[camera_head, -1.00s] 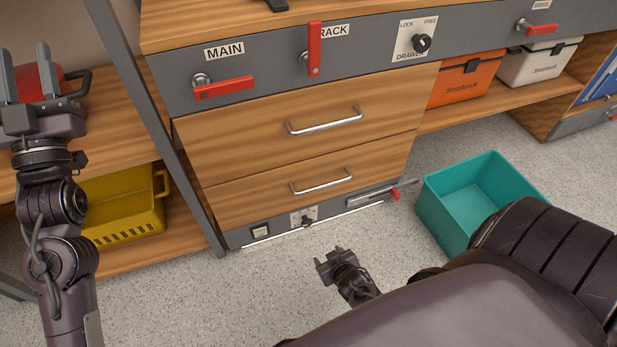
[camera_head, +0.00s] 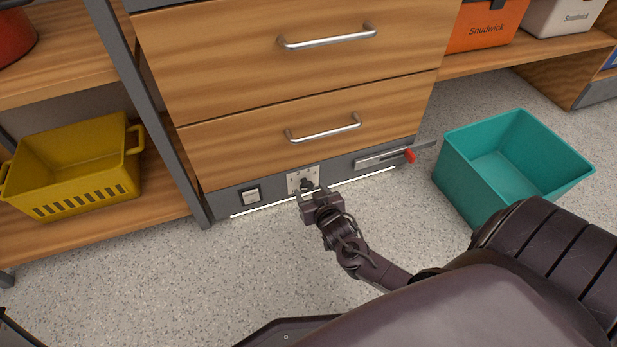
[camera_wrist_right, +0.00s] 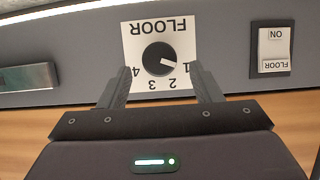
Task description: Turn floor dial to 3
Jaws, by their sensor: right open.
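The floor dial is a black round knob (camera_head: 306,184) on a white plate (camera_head: 293,180) low on the grey base strip of the drawer unit. In the right wrist view the dial (camera_wrist_right: 157,56) appears upside down, with the label FLOOR and numbers 1 to 4. Its white pointer mark aims at 1. My right gripper (camera_head: 316,194) is open just in front of the dial. In the wrist view its two fingers (camera_wrist_right: 160,72) stand either side of the knob's lower part; I cannot tell whether they touch it. My left gripper is out of view.
A FLOOR/ON rocker switch (camera_head: 251,196) sits beside the dial; it also shows in the wrist view (camera_wrist_right: 274,50). A red-tipped slide lever (camera_head: 385,158) is to the right. A teal bin (camera_head: 470,180) stands on the floor, right. A yellow basket (camera_head: 75,165) is on the left shelf.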

